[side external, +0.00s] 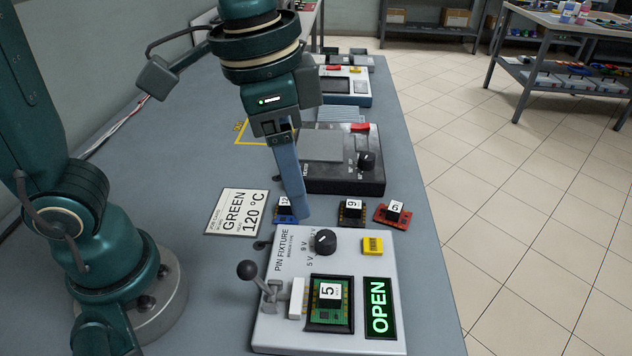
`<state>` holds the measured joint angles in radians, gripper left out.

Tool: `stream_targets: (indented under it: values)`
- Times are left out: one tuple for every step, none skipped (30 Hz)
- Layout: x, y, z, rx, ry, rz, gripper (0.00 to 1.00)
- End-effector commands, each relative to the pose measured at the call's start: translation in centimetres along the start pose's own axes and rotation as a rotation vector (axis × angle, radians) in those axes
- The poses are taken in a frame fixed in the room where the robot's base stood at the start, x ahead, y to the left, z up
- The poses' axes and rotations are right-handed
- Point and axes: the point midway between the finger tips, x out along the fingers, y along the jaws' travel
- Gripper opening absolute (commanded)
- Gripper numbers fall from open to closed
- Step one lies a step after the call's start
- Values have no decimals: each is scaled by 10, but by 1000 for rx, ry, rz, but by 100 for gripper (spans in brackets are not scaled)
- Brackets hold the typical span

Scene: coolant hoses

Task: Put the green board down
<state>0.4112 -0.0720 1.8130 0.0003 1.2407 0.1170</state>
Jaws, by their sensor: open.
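The green board (326,316) with a white-topped black block marked 5 sits in the dark-framed nest of the pin fixture (268,326). The fixture's display (377,308) reads OPEN in green. My gripper (299,212) is open and points down, behind the fixture and apart from the green board. Its fingers overlap in this view, so the gap between them is hidden. A blue board (283,214) lies beside the fingertips, partly covered by them; I cannot tell whether they touch it.
A dark board (351,212) and a red board (393,215) lie right of my gripper. The fixture has a lever (249,271), a knob (325,242) and a yellow button (373,247). A grey and black device (330,182) stands behind.

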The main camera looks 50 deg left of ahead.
Motion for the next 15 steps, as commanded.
stream_targets:
  values:
    - [-4,-12,11,-71,44,-16,59]
    - [-5,-18,18,-109,68,-25,59]
    - [-5,-25,26,-161,100,-37,59]
    - [-5,-29,32,-199,122,-47,59]
    - [-5,-34,38,-234,145,-58,59]
    - [-4,-38,46,-281,175,-71,59]
    - [-2,-42,52,-314,194,-81,59]
    - [-1,-45,57,-344,215,-92,59]
    - [2,-48,63,-380,238,-104,59]
    - [3,-50,68,-405,253,-113,59]
    - [5,-52,71,-428,269,-121,59]
    - [7,-53,76,-452,284,-130,59]
    - [8,-54,78,-467,295,-136,59]
    - [10,-55,80,-479,301,-140,59]
    - [11,-56,82,-493,310,-146,59]
